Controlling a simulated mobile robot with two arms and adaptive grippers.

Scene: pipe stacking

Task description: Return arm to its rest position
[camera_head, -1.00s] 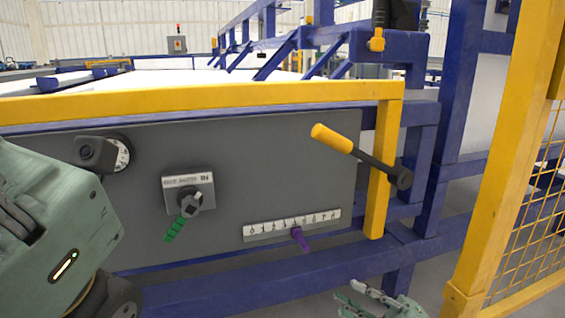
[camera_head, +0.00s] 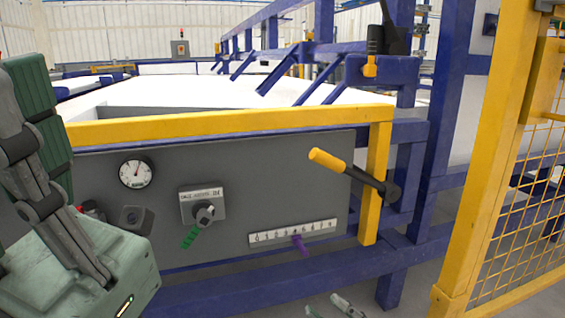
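My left gripper (camera_head: 35,115) stands at the left edge, with its dark linkages and green finger parts pointing up. It is partly cut off by the edge, so its opening cannot be told. The pale green body below it covers the lower left of the grey control panel (camera_head: 265,185). I see nothing held in it. Of my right gripper (camera_head: 332,305), only the fingertips show at the bottom edge, apart and with nothing between them. They are below the panel and clear of it.
The panel carries a round gauge (camera_head: 135,173), a black knob (camera_head: 136,219), a green-handled switch (camera_head: 203,213), a numbered scale with a purple pointer (camera_head: 299,243) and a yellow-handled lever (camera_head: 328,160). A yellow rail (camera_head: 230,125) tops it. A yellow mesh fence (camera_head: 490,180) stands at right.

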